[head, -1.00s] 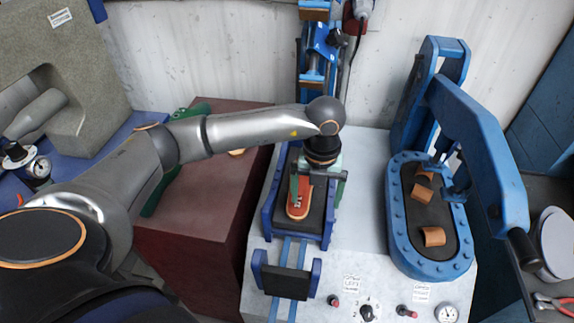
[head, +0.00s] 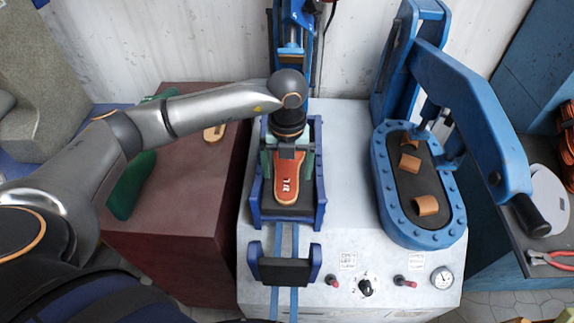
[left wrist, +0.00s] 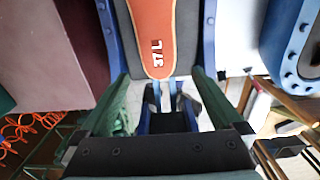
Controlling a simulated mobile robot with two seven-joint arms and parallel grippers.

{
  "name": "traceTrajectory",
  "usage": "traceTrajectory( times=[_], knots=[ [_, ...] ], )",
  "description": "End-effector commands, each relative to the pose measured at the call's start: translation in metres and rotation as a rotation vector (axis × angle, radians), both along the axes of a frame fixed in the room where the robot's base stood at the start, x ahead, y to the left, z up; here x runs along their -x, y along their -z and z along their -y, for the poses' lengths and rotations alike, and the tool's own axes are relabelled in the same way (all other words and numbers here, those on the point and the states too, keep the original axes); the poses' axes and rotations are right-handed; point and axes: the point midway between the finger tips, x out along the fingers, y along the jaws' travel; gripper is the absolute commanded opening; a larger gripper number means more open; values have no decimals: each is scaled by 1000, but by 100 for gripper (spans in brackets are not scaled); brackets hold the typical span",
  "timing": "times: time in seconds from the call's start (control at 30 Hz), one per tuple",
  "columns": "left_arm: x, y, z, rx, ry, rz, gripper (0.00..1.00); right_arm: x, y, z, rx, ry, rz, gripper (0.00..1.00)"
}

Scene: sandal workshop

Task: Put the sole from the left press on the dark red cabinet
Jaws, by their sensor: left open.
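The orange-red sole (head: 286,187), with white marking, lies on the dark pad of the left press (head: 255,212) between its blue side rails. In the left wrist view the sole (left wrist: 150,30) reads "37/L", and its narrow end is near the fingertips. My left gripper (head: 287,165) is open over the sole's far part, one green finger on each side; I cannot tell whether they touch it. It also shows in the left wrist view (left wrist: 161,76). The dark red cabinet (head: 172,215) stands left of the press. My right gripper is out of view.
A small tan sole-shaped piece (head: 214,133) and a dark green object (head: 132,184) lie on the cabinet. The right press (head: 386,205) holds several tan pieces under its blue arm (head: 470,115). Red-handled pliers (head: 550,259) lie at far right. The cabinet's front top is bare.

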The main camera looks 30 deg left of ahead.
Motion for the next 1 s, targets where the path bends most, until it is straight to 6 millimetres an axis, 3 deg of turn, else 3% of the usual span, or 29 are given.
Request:
traceTrajectory(
  times=[0.53, 1.0],
  knots=[
    [0, 59, 0, 0, 0, -1, 100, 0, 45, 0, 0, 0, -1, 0],
    [0, 67, 0, 0, 0, -1, 100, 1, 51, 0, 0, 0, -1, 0]
  ],
)
